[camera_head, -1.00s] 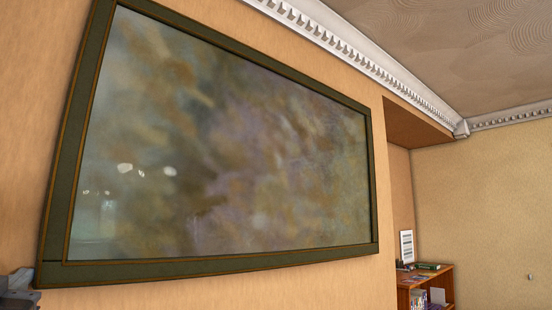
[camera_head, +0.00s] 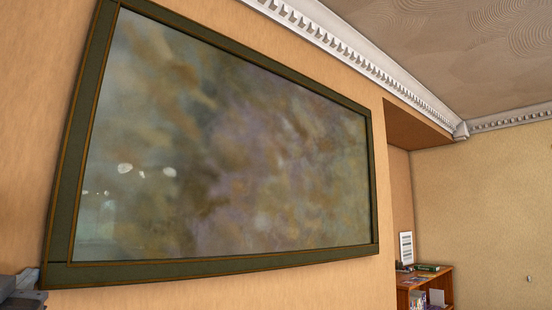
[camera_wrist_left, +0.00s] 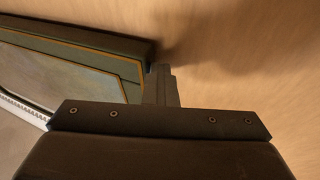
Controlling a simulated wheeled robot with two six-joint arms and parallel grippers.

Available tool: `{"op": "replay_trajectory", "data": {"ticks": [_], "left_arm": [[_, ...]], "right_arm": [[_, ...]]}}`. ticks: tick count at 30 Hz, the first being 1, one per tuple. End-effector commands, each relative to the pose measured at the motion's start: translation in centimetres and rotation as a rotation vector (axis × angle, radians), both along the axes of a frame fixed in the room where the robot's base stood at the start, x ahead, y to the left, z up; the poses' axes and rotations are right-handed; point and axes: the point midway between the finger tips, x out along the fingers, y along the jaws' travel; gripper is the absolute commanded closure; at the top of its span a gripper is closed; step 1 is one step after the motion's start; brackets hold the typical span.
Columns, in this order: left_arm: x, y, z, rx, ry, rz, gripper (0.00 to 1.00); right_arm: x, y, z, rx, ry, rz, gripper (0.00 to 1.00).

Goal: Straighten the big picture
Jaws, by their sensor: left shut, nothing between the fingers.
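The big picture (camera_head: 235,140) hangs on the tan wall, with a dark green frame, gold edge lines and a blurred abstract image behind glass. My left gripper (camera_head: 26,286) shows at the lower left of the head view, beside the frame's lower left corner. In the left wrist view the gripper (camera_wrist_left: 161,80) is shut and empty. Its fingers are right at a corner of the picture's frame (camera_wrist_left: 100,45); I cannot tell for sure whether they touch it. My right gripper is not in view.
A wooden shelf (camera_head: 432,280) with books and a white card stands in the alcove at the right. A white moulded cornice (camera_head: 350,55) runs above the picture. The wall below the picture is clear.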

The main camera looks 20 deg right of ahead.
Motion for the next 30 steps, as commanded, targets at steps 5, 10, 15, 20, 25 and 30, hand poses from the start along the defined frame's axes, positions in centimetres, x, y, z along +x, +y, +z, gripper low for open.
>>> {"op": "replay_trajectory", "data": {"ticks": [5, 10, 15, 20, 25, 30], "left_arm": [[-0.2, -0.4, 0.6, -0.003, -0.014, -0.013, 1.00], [-0.3, -0.1, 0.7, -0.004, -0.015, -0.012, 1.00], [-0.5, 0.7, 0.7, -0.003, -0.014, -0.011, 1.00], [-0.7, 1.6, 0.6, -0.002, -0.011, -0.007, 1.00], [-0.9, 2.5, 0.4, -0.001, -0.007, -0.005, 1.00], [-0.9, 2.8, 0.2, -0.002, -0.005, -0.004, 1.00]], "right_arm": [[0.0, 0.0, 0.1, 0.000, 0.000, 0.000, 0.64], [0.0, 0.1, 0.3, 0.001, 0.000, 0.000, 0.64], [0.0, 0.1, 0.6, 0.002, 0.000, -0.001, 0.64], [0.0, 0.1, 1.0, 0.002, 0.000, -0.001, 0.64], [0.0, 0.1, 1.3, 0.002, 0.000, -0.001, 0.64], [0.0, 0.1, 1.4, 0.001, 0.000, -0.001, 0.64]]}}
